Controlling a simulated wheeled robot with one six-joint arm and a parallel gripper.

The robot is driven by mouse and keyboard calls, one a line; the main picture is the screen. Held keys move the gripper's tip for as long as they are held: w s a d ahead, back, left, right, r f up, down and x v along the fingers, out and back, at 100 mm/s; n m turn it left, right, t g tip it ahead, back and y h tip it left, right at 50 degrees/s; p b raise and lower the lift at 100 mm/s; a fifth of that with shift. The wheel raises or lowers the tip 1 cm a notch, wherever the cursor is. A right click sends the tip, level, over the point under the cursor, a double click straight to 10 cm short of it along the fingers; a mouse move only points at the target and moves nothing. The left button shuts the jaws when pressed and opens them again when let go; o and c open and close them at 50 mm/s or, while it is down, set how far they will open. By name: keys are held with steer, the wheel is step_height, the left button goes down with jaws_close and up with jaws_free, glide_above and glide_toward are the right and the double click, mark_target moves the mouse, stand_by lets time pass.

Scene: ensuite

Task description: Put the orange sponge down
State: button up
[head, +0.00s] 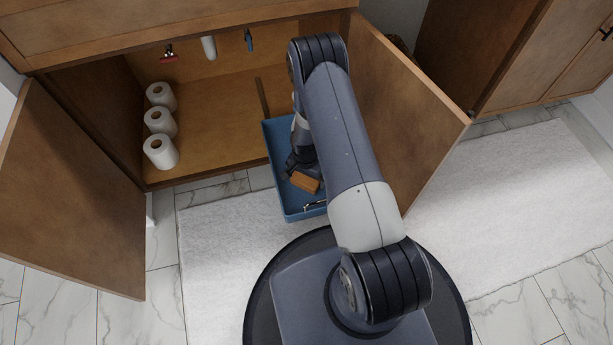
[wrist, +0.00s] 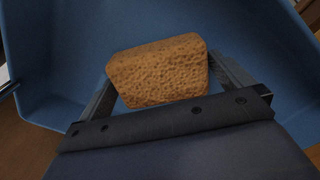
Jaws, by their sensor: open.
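The orange sponge (head: 305,182) is in the blue tray (head: 279,170), toward its front part. In the wrist view the sponge (wrist: 158,70) lies between the two fingers of my gripper (wrist: 165,80), with the blue tray (wrist: 60,55) behind it. My gripper is open around the sponge. A narrow gap shows by the fingers, but I cannot tell whether either one still touches it. In the head view my arm hides much of the gripper and the tray's right side.
The tray sticks out of an open wooden cabinet (head: 215,110). Several toilet rolls (head: 161,152) stand inside at left. Open doors flank it, left (head: 70,195) and right (head: 405,130). A white mat (head: 215,240) covers the floor in front.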

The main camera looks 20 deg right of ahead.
mark_target(306, 177)
steer(key=shift+r, duration=0.15)
step_height(306, 177, up, 12)
steer(key=p, duration=0.5)
steer(key=shift+a, duration=0.1)
step_height(306, 177, down, 13)
steer(key=b, duration=0.5)
steer(key=shift+b, duration=0.3)
step_height(306, 177, up, 4)
steer(key=shift+f+p, duration=0.25)
steer(key=shift+p, duration=0.75)
steer(key=shift+r, duration=0.6)
steer(key=shift+f, duration=0.1)
